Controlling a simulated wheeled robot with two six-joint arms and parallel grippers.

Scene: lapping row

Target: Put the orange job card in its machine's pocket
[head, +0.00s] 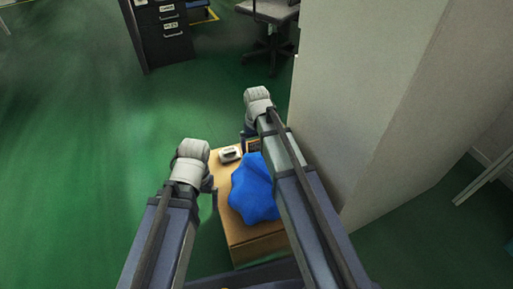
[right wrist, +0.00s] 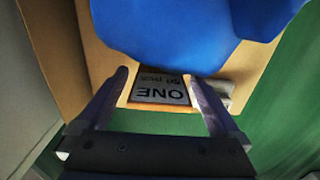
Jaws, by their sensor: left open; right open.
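My left gripper (head: 211,190) is open and empty at the left side of the box. I cannot make out a machine or its pocket.
The blue cloth (head: 252,190) covers much of the brown box (head: 250,240). A small white-and-grey object (head: 229,154) sits at its far left corner. A large pale block (head: 350,90) stands close on the right. A dark cabinet (head: 162,35) and a chair (head: 270,15) stand beyond open green floor.

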